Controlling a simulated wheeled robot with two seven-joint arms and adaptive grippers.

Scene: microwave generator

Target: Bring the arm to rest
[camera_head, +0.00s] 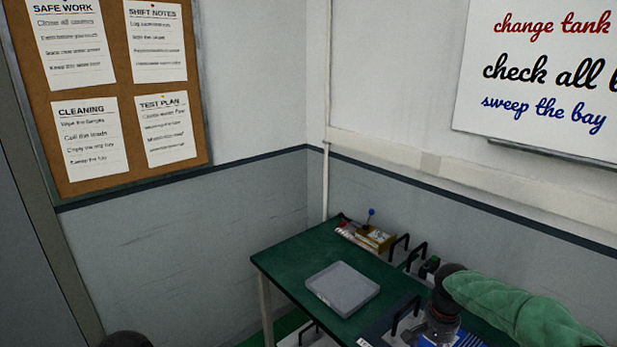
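My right arm, in a green sleeve, comes in from the right over the green table (290,262). Its dark wrist points down at the table's right part, and the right gripper (432,330) is small and dark there. I cannot make out its fingers or whether it holds anything. My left gripper is not in view. A dark rounded shape (125,340) shows at the bottom left edge, too cut off to identify.
A grey square tray (342,288) lies on the table. Behind it is a small yellowish device (376,238) with a blue-knobbed lever. Black handles (399,247) stand along the table's back right. A corkboard (110,90) and a whiteboard (540,75) hang on the walls.

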